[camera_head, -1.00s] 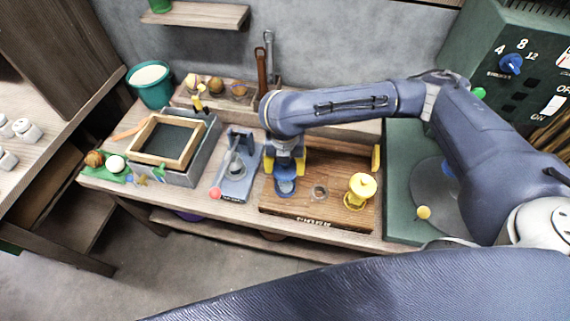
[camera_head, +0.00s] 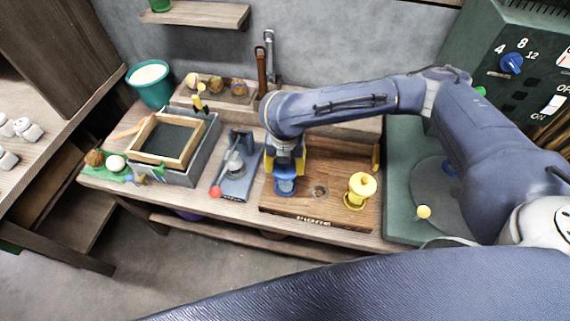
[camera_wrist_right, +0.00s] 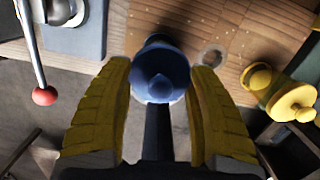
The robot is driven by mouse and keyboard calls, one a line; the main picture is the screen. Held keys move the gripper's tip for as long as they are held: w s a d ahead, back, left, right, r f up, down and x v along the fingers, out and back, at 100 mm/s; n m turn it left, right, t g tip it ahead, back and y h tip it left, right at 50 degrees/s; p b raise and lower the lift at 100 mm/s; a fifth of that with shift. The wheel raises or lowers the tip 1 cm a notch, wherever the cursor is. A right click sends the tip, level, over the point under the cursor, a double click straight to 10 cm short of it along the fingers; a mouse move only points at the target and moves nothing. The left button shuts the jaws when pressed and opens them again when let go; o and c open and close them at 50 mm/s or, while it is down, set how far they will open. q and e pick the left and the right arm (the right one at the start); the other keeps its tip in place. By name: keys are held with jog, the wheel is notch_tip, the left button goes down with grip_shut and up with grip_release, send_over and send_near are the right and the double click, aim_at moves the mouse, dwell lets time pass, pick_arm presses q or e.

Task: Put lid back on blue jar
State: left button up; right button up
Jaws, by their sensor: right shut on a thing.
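The blue jar (camera_head: 284,188) is on the wooden board, directly under my right gripper (camera_head: 285,172), which hides much of it from above. In the right wrist view the blue lid (camera_wrist_right: 158,82) with its pointed knob is between the yellow fingers of my right gripper (camera_wrist_right: 165,78). The gripper is shut on the lid. The lid lines up with the jar, but I cannot tell whether it is seated on the rim. My left gripper is not in view.
A yellow lidded jar (camera_head: 359,191) stands to the right on the wooden board (camera_head: 335,166). A round recess (camera_head: 320,192) lies between the jars. A grey device with a red-knobbed lever (camera_head: 215,192) stands to the left. The green machine (camera_head: 402,165) is at the right.

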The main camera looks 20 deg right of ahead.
jog(key=o, duration=1.2)
jog(key=shift+o, duration=0.2)
jog(key=shift+r, duration=3.45)
jog(key=shift+c, duration=0.6)
grip_shut()
